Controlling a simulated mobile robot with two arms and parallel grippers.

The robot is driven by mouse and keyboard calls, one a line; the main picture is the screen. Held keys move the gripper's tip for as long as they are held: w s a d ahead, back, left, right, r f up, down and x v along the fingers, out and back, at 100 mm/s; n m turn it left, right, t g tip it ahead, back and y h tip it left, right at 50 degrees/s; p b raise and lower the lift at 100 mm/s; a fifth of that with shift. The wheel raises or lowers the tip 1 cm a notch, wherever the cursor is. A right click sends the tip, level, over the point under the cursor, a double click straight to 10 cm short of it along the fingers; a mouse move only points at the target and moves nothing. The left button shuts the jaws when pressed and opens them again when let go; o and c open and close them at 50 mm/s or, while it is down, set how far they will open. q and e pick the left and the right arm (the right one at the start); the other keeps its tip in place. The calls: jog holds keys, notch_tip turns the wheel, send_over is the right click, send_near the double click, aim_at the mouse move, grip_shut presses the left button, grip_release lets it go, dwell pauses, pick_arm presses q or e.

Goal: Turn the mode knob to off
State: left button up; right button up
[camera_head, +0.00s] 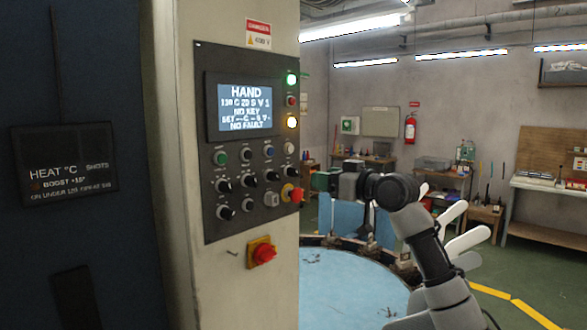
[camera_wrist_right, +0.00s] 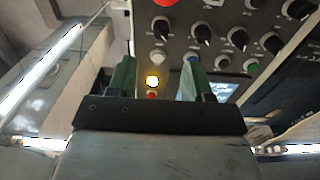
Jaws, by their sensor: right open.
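The control panel (camera_head: 244,225) is on the cream cabinet, with its lit screen (camera_head: 245,108) reading HAND.
A red emergency button (camera_head: 296,195) juts from the panel's right edge. A red rotary switch (camera_head: 264,254) on a yellow plate is below the panel. A round pale blue table (camera_head: 350,288) stands to the right, and a dark blue unit (camera_head: 75,235) to the left.

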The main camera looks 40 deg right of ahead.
aim_at(296, 169)
jog(key=w+p, duration=0.2)
jog(key=w, duration=0.1)
jog(key=w+p, duration=0.1)
jog(key=w, duration=0.1)
jog(key=shift+a+r, duration=0.25)
jog(key=shift+r, duration=0.1)
jog(key=w, duration=0.1)
jog(key=w+p, duration=0.1)
jog(key=w, duration=0.1)
jog(key=shift+w+a+f, duration=0.2)
jog(key=shift+w+f, duration=0.1)
jog(key=shift+w, duration=0.1)
pick_arm(q)
jog(key=r, duration=0.5)
jog(key=shift+s+r, duration=0.1)
jog(key=shift+s, duration=0.1)
jog(key=shift+s, duration=0.1)
pick_arm(e)
jog(key=shift+c, duration=0.7)
jog(key=c, duration=0.8)
pick_arm(q)
jog(key=shift+s, duration=0.35)
